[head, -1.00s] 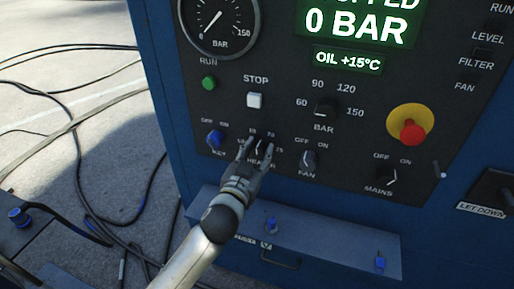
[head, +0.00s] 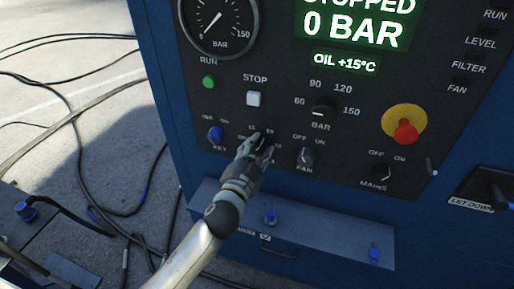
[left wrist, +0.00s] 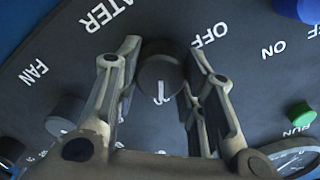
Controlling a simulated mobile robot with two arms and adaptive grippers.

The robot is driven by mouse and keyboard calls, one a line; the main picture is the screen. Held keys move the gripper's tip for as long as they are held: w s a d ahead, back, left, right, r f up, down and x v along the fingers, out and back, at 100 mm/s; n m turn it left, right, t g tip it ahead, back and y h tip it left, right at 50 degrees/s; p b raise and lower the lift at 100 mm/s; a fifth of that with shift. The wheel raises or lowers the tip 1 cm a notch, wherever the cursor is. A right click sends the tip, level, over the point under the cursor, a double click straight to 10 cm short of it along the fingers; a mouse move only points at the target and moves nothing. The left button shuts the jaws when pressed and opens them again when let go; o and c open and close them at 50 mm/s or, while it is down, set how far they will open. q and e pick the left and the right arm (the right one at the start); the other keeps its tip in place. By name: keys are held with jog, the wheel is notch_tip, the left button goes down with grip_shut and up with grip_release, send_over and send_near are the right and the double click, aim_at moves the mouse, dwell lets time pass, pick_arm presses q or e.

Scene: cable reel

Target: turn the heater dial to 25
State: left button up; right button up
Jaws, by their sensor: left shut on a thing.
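The heater dial (left wrist: 160,76) is a dark round knob on the black panel, between the two fingers of my left gripper (left wrist: 160,90). A white pointer mark shows on its face. In the head view my left gripper (head: 256,150) is shut on the dial and covers most of it and the word below. The scale numbers around the dial are too small and partly covered to read, so I cannot tell its setting. My right gripper is not in view.
A blue key switch (head: 215,133) is left of the dial and the fan knob (head: 305,157) right of it. Above are the white stop button (head: 254,99) and bar knob (head: 323,107). A red emergency button (head: 405,132) is further right. A ledge (head: 330,232) juts out below.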

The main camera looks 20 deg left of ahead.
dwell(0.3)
pick_arm(q)
jog(key=o, duration=1)
jog(key=shift+o, duration=0.2)
jog(key=shift+s, duration=0.1)
jog(key=s, duration=1.1)
jog(key=shift+s+a, duration=0.2)
jog(key=shift+s, duration=0.2)
